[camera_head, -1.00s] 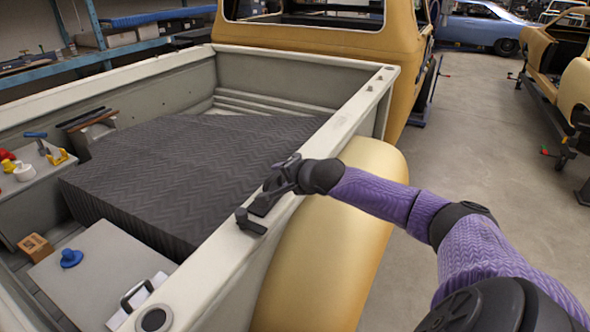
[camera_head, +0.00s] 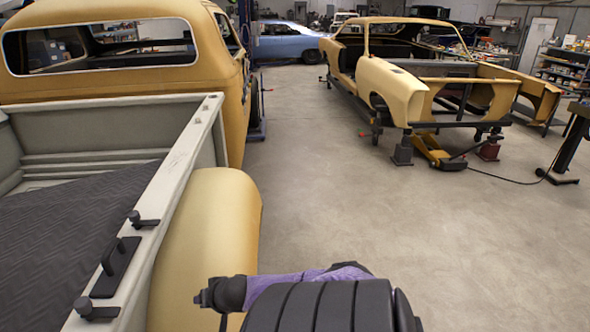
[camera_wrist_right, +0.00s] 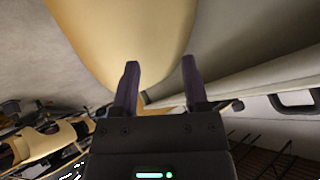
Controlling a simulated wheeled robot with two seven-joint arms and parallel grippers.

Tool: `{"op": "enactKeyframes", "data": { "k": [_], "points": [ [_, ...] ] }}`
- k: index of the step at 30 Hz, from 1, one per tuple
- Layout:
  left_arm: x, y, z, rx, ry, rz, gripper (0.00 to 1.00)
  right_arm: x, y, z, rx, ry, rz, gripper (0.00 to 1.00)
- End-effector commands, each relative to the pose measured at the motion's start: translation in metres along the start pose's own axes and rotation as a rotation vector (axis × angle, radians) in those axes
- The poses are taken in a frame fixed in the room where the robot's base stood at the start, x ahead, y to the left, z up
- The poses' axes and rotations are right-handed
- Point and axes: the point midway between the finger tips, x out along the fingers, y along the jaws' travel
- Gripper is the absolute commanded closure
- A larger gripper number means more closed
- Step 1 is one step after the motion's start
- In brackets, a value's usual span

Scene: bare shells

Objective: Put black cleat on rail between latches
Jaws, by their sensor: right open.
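The black cleat (camera_head: 116,267), a flat base with a raised handle, lies on the pale bed rail (camera_head: 178,170). It sits between two dark latches, the far latch (camera_head: 142,220) and the near latch (camera_head: 95,310), apart from both. My right gripper (camera_head: 212,298) is off to the right of the rail, by the tan fender, touching neither cleat nor latches. In the right wrist view its two fingers (camera_wrist_right: 160,64) stand apart with nothing held between them. My left gripper is out of view.
The rounded tan fender (camera_head: 205,225) lies between the rail and my right arm. A dark ribbed mat (camera_head: 60,225) covers the truck bed. Open concrete floor (camera_head: 400,225) spreads to the right, with a stripped tan car body (camera_head: 400,90) on stands farther back.

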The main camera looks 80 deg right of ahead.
Motion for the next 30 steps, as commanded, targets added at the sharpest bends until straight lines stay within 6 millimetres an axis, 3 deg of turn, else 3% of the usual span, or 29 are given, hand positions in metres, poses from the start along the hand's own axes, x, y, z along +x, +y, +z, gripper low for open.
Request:
{"op": "enactKeyframes", "data": {
  "k": [1,2,3,6,9,12,16,30],
  "points": [
    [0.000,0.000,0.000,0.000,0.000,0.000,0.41,0.009,0.035,0.052,-0.125,-0.067,0.070,0.43],
    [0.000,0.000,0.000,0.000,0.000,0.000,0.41,0.011,0.054,0.084,-0.224,-0.115,0.103,0.43],
    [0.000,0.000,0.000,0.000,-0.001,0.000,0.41,0.010,0.076,0.128,-0.355,-0.188,0.134,0.43],
    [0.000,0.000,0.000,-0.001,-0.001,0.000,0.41,-0.010,0.114,0.237,-0.674,-0.393,0.144,0.43],
    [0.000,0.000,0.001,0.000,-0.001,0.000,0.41,-0.042,0.129,0.324,-0.935,-0.572,0.079,0.43],
    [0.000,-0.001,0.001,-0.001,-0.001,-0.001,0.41,-0.070,0.132,0.378,-1.105,-0.686,-0.003,0.43],
    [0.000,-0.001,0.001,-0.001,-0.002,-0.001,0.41,-0.086,0.133,0.404,-1.198,-0.741,-0.058,0.43],
    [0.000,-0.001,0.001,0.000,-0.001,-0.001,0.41,-0.086,0.133,0.405,-1.203,-0.742,-0.059,0.43]
  ]
}}
